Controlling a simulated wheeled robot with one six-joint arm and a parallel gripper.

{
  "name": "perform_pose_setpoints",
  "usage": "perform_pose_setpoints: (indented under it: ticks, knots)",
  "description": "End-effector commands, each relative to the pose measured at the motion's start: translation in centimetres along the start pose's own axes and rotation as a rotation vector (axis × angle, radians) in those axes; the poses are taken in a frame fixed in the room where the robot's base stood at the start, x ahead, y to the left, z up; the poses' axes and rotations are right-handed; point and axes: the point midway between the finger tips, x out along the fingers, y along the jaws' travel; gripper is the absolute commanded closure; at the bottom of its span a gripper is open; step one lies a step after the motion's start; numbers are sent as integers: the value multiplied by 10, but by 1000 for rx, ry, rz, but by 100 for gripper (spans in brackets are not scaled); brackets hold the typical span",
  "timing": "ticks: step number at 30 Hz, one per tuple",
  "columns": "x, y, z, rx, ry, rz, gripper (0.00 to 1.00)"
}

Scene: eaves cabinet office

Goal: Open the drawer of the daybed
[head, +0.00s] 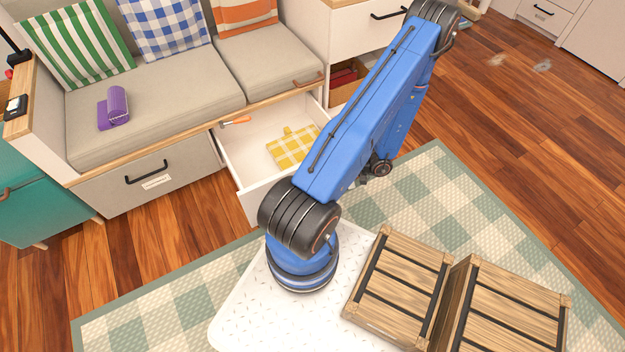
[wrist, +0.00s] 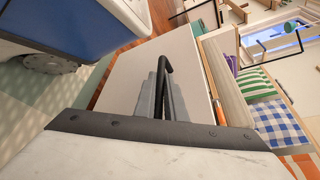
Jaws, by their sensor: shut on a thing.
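The daybed (head: 155,125) has a grey cushioned seat at the upper left of the head view. Its right-hand drawer (head: 246,165) stands pulled well out, showing a white interior. A yellow checked cloth (head: 292,147) and an orange-handled tool (head: 236,121) lie inside. The left-hand drawer (head: 155,184), with a black handle and label, is closed. In the wrist view my gripper (wrist: 163,88) is shut on the black handle (wrist: 168,75) of a pale drawer front (wrist: 128,85). My arm hides the gripper and handle in the head view.
A purple rolled item (head: 116,107) and several cushions rest on the daybed. A white cabinet (head: 350,35) stands at its right, a teal cabinet (head: 40,210) at its left. Two wooden crates (head: 398,285) sit on my base.

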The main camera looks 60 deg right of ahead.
Motion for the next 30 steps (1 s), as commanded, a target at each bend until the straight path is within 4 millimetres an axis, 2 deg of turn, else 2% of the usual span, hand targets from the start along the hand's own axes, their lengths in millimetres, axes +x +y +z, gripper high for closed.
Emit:
perform_pose_setpoints:
  ticks: [8, 9, 11, 23, 26, 30]
  knots:
    - [-1, 1, -1, -1, 3, 2, 100]
    - [-1, 1, -1, -1, 3, 2, 85]
    - [-1, 0, -1, -1, 3, 2, 71]
    - [-6, 0, -1, -1, 3, 1, 71]
    - [-16, 0, -1, -1, 3, 0, 71]
    - [-41, 0, -1, -2, 5, 1, 71]
